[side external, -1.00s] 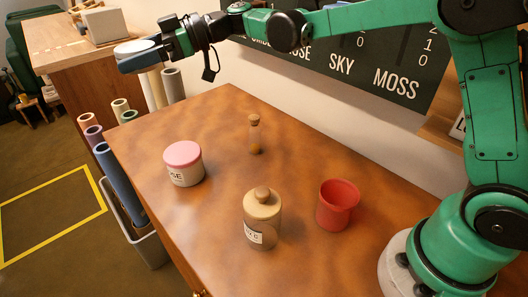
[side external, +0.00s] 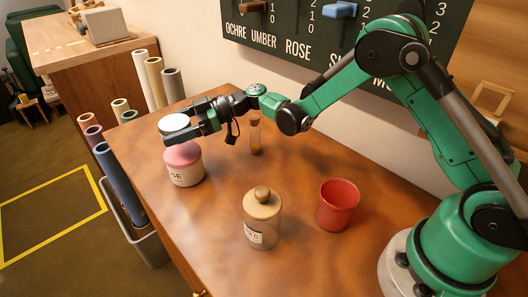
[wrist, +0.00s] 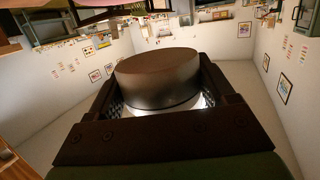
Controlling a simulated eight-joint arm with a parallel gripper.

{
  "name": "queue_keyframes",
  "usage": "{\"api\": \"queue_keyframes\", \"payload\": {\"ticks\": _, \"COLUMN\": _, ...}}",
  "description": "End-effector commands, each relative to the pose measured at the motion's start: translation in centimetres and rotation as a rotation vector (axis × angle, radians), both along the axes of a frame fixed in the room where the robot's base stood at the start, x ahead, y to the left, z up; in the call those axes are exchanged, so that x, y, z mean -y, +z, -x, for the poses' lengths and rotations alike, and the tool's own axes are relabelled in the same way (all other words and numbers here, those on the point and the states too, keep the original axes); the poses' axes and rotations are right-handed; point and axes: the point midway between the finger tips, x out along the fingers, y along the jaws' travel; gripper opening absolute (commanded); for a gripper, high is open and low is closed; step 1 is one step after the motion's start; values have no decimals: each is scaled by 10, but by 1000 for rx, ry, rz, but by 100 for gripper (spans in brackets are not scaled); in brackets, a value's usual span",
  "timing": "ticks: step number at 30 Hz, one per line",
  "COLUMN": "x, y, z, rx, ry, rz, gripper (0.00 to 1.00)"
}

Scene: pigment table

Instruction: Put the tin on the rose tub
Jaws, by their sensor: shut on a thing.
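My gripper (side external: 186,126) is shut on the tin (side external: 173,123), a small round tin with a pale top. The tin also shows between the fingers in the wrist view (wrist: 158,78), where it looks dark and metallic. The rose tub (side external: 184,172) is a white tub with a pink lid and a partly visible label ending in "SE". It stands upright on the table below the gripper. The tin is above the tub's lid in the side view, slightly to its left. A gap seems to show between them, but its exact size cannot be told.
A cream lidded jar (side external: 262,222) and a red cup (side external: 337,205) stand nearer the front and right on the wooden table (side external: 210,230). Rolled tubes (side external: 108,160) stand beyond the table's left edge.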

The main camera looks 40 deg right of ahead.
Motion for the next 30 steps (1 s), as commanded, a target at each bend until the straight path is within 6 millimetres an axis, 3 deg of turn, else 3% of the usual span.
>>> {"api": "queue_keyframes", "payload": {"ticks": 9, "x": 0, "y": -35, "z": 0, "rx": 0, "ry": 0, "rz": 0, "gripper": 13}}
{"api": "queue_keyframes", "payload": {"ticks": 22, "x": 0, "y": -41, "z": 0, "rx": 0, "ry": 0, "rz": 0, "gripper": 13}}
{"api": "queue_keyframes", "payload": {"ticks": 23, "x": 0, "y": -41, "z": 0, "rx": 0, "ry": 0, "rz": 0, "gripper": 85}}
{"api": "queue_keyframes", "payload": {"ticks": 24, "x": 0, "y": -41, "z": 0, "rx": 0, "ry": 0, "rz": 0, "gripper": 96}}
{"api": "queue_keyframes", "payload": {"ticks": 25, "x": 0, "y": -41, "z": 0, "rx": 0, "ry": 0, "rz": 0, "gripper": 100}}
{"api": "queue_keyframes", "payload": {"ticks": 30, "x": 0, "y": -41, "z": 0, "rx": 0, "ry": 0, "rz": 0, "gripper": 100}}
